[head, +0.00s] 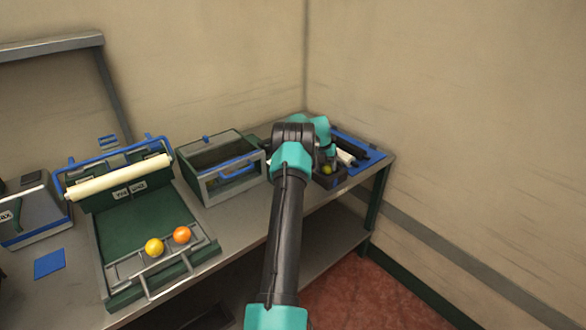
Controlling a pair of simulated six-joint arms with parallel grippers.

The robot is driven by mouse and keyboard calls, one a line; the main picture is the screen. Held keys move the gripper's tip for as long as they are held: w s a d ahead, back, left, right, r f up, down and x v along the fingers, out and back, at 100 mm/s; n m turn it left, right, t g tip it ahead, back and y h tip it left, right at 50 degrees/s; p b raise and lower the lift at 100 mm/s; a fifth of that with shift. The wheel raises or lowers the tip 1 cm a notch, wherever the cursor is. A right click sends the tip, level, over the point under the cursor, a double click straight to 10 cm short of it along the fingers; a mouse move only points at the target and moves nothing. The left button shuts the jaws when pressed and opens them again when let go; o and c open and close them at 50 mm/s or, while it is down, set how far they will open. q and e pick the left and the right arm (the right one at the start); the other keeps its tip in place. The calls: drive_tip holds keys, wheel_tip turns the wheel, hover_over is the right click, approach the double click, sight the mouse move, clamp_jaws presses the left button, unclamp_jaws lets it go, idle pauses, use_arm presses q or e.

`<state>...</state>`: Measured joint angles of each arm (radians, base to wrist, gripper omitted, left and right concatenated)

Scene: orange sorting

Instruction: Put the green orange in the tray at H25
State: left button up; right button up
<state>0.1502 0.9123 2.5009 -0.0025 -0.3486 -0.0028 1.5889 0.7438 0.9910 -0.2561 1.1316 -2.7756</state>
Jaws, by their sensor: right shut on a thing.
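A small yellow-green orange (327,169) shows at the right end of the bench, low in a dark box (329,183). My right gripper (328,161) reaches down over it and is shut on it. The fingers are small and partly hidden by my own arm. I cannot tell whether the orange touches the box. A green sorting tray (136,225) on the left has two small labels (129,190) under its cream roller, too small to read surely. I cannot make out H25 anywhere. My left gripper is not in view.
A yellow orange (154,247) and an orange one (182,235) lie at the green tray's front rail. A blue-rimmed tray (365,153) lies at the right end. A blue pad (49,263) lies front left.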

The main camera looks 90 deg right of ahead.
sight(326, 172)
drive_tip(key=shift+f, duration=0.75)
drive_tip(key=shift+a+f, duration=0.1)
drive_tip(key=shift+f, duration=0.15)
drive_tip(key=shift+a+f, duration=0.1)
drive_tip(key=shift+f, duration=0.4)
drive_tip(key=o, duration=0.8)
drive_tip(key=shift+f, duration=0.1)
drive_tip(key=shift+c, duration=0.2)
drive_tip(key=v, duration=1.3)
drive_tip(key=shift+s+r, duration=0.15)
drive_tip(key=shift+r, duration=0.3)
